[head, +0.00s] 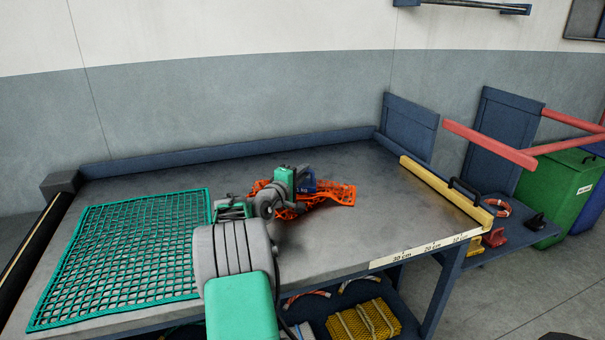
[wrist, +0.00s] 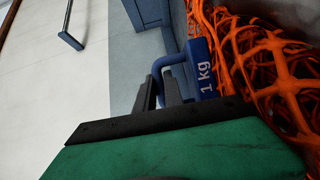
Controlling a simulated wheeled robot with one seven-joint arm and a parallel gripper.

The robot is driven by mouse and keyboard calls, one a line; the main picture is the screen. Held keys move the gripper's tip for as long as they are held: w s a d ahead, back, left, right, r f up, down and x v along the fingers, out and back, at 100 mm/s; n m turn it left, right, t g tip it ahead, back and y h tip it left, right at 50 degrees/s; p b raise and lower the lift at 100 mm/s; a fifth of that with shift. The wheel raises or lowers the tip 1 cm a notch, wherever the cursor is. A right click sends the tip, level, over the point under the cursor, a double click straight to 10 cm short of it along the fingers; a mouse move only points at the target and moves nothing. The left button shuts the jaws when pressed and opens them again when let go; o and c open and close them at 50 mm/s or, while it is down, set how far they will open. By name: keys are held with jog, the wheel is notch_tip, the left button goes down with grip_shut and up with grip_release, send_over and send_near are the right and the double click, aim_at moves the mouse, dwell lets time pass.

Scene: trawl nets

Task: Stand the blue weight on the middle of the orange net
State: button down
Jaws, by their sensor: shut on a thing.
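The blue weight (wrist: 203,66), marked 1 kg, shows in the wrist view with its loop handle between the dark fingers of my gripper (wrist: 160,92). My gripper is shut on that handle. In the head view the blue weight (head: 307,181) is at the orange net, partly hidden by my gripper (head: 292,180). The orange net (head: 340,194) lies crumpled on the grey table and fills the right of the wrist view (wrist: 270,75). The weight is right by the net; I cannot tell whether it touches it.
A green net (head: 120,255) lies flat on the left of the table (head: 370,165). A yellow bar with a black handle (head: 445,192) lies along the right edge, near a centimetre scale (head: 425,250). Bare tabletop lies behind and right of the orange net.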

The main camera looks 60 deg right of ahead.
jog(key=shift+f, duration=0.15)
jog(key=shift+f+b, duration=0.35)
jog(key=shift+b, duration=0.1)
jog(key=c, duration=1.8)
grip_release()
jog(key=shift+f, duration=0.2)
jog(key=o, duration=0.3)
jog(key=shift+o, duration=0.2)
